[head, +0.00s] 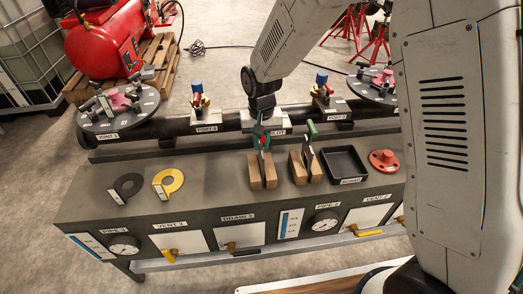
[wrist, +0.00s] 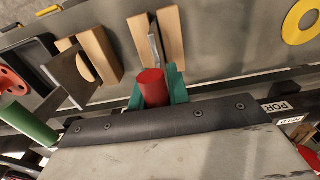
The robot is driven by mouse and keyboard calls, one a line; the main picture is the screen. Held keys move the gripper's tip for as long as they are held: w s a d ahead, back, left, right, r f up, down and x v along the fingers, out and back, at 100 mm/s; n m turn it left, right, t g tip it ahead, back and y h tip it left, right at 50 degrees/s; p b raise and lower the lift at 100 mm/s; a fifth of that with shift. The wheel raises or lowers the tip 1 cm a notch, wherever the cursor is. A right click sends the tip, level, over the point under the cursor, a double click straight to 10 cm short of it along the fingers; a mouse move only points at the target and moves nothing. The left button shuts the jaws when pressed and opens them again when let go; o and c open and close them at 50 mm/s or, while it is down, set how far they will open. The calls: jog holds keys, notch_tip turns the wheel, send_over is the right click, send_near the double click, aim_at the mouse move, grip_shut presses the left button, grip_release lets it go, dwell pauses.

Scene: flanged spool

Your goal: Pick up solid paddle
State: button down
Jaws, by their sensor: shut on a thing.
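My gripper (head: 262,138) has teal fingers and is shut on the red handle (wrist: 153,88) of a paddle. In the wrist view the handle sits between the fingers (wrist: 155,95). The paddle's thin grey plate (wrist: 154,48) stands edge-on between two wooden blocks (wrist: 172,37). In the head view these blocks (head: 255,172) are right under my gripper. I cannot tell whether the plate has left its slot. To the right in the head view, a second plate with a green handle (head: 312,130) stands between other wooden blocks; its handle also shows in the wrist view (wrist: 30,124).
A black tray (head: 345,165) and a red flanged piece (head: 384,160) lie right on the grey bench. A yellow ring (head: 168,182) and a black ring (head: 126,187) lie left. A dark pipe with valves (head: 199,100) runs behind. The bench between yellow ring and blocks is clear.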

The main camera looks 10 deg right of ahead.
notch_tip(320, 180, up, 10)
jog(key=shift+r, duration=0.1)
dwell(0.4)
